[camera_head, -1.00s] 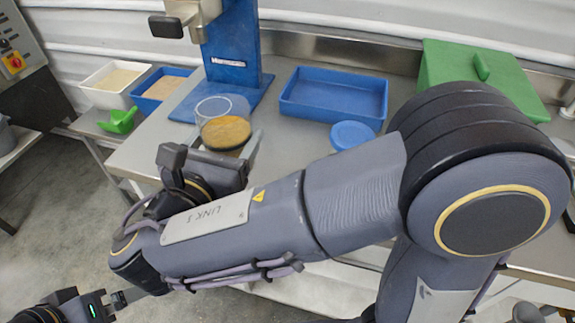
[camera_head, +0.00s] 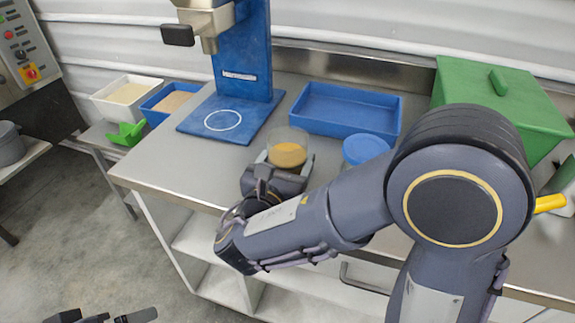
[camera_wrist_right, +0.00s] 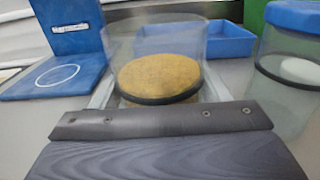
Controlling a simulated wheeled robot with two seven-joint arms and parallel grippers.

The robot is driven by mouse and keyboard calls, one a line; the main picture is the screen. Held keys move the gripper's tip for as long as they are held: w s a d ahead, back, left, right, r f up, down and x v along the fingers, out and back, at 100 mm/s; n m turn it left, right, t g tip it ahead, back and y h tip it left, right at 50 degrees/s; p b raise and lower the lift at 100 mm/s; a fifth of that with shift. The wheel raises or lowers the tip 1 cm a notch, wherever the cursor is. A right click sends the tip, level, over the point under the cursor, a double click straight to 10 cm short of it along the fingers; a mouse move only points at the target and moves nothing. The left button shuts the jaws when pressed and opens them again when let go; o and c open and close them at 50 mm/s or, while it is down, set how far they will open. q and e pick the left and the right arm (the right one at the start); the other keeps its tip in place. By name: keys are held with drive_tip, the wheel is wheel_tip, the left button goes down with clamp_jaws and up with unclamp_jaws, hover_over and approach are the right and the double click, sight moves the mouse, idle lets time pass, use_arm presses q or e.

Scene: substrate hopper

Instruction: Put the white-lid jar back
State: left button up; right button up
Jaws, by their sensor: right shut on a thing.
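My right gripper (camera_head: 288,163) is shut on an open clear jar (camera_head: 288,138) with orange-brown material in it. The jar is upright over the front part of the steel table; I cannot tell whether its base touches the table. In the right wrist view the jar (camera_wrist_right: 158,45) stands between the fingers (camera_wrist_right: 158,90). A blue-lidded clear jar (camera_head: 364,150) stands just to its right, and its blue lid (camera_wrist_right: 295,15) shows at the wrist view's right edge. No white lid is visible. My left gripper (camera_head: 108,318) is cut off at the bottom left.
A blue stand (camera_head: 245,55) has a base plate with a white ring (camera_head: 222,120). A blue tray (camera_head: 345,128) and a green lidded box (camera_head: 460,95) are behind. A white bin (camera_head: 105,105), blue bin (camera_head: 153,115) and green scoop (camera_head: 128,133) are left. The table's left front (camera_head: 170,175) is clear.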

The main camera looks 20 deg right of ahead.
drive_tip(key=shift+f, duration=0.35)
drive_tip(key=shift+f, duration=0.2)
drive_tip(key=o, duration=1.3)
drive_tip(key=shift+r, duration=0.2)
drive_tip(key=p+v, duration=0.1)
drive_tip(key=v, duration=1.1)
drive_tip(key=shift+s+a, duration=0.1)
